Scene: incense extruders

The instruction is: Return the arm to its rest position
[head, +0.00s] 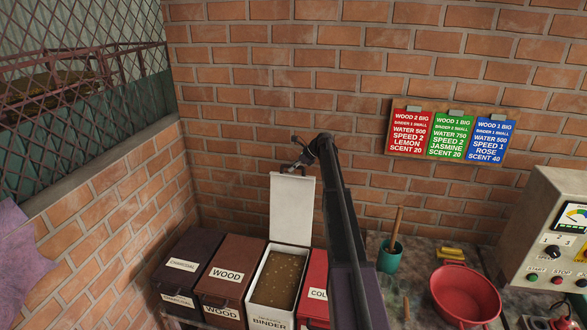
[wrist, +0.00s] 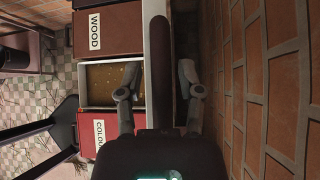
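My arm reaches from the lower right of the head view up to my gripper (head: 298,160), which is at the top edge of the raised white lid (head: 291,208) of the binder box. In the wrist view my gripper (wrist: 158,78) has its two grey fingers spread wide apart. Between them run the lid's pale edge (wrist: 147,98) and a dark rounded bar (wrist: 160,50); neither finger clearly presses on them. The binder box (head: 254,293) stands open with brown powder (head: 279,278) inside. The powder also shows in the wrist view (wrist: 104,82).
Closed charcoal (head: 190,258), wood (head: 232,262) and red colour (head: 317,284) boxes flank the binder box. A brick wall (head: 240,120) stands close behind. A teal cup (head: 389,260), red bowl (head: 465,294) and control panel (head: 543,245) are to the right.

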